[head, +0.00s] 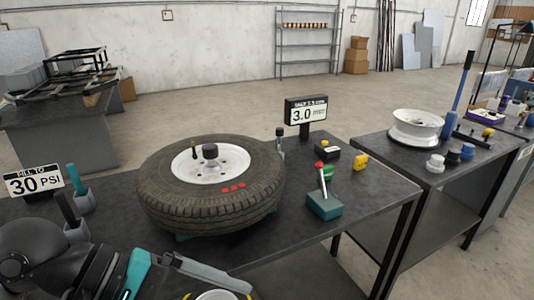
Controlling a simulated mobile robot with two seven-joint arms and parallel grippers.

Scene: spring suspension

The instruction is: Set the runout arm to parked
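A teal box with a short lever (324,203) stands on the dark bench to the right of the tire. The lever rises from the box and has a red knob; a green part shows beside it. A small dark upright post (280,142) stands at the tire's back right edge. I cannot tell which of these is the runout arm. The tire (212,212) lies flat with its white wheel facing up. My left gripper (165,273) is in front of the tire at the bottom left, apart from the lever; its fingertips are unclear. My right gripper does not show.
A "3.0 mm" sign (306,112) stands behind the tire. A "30 PSI" sign (34,181) and teal-handled tools (82,200) stand at left. A bare rim (416,126) is on the right bench.

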